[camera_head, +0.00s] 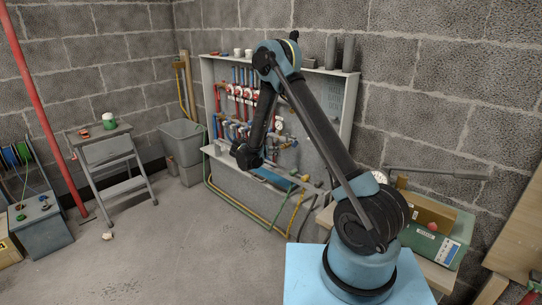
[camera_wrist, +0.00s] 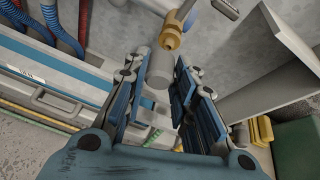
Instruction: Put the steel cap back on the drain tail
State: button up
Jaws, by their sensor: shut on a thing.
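In the wrist view, my gripper (camera_wrist: 159,66) has its two jointed blue-and-grey fingers closed around a short grey cylinder, the steel cap (camera_wrist: 160,70). The cap's far end is close to a brass fitting (camera_wrist: 172,38), which looks like the end of the drain tail. The cap and brass overlap in this view, and I cannot tell whether they touch or whether the cap is seated. In the head view, my arm reaches to the front of the pipe board, and its dark wrist hides the fingers and cap.
The grey pipe cabinet (camera_head: 346,112) carries red and blue pipes and gauges. A blue-edged long object (camera_wrist: 60,62) lies left of my fingers, with blue and red hoses (camera_wrist: 55,20) beyond. A grey panel edge (camera_wrist: 285,45) stands to the right. Open floor (camera_head: 165,250) lies left of my base.

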jog(key=shift+w+d, duration=0.65)
jog(key=shift+w, duration=0.15)
jog(key=shift+c, duration=0.4)
jog(key=shift+d, duration=0.1)
jog(key=shift+r+m+h, duration=0.25)
jog(key=shift+m+h, duration=0.15)
jog(key=shift+a, duration=0.2)
dwell(0.5)
jog(key=shift+w+d, duration=0.35)
jog(key=shift+w, duration=0.1)
dwell(0.9)
jog(key=o, duration=1.2)
jog(key=shift+c, duration=0.2)
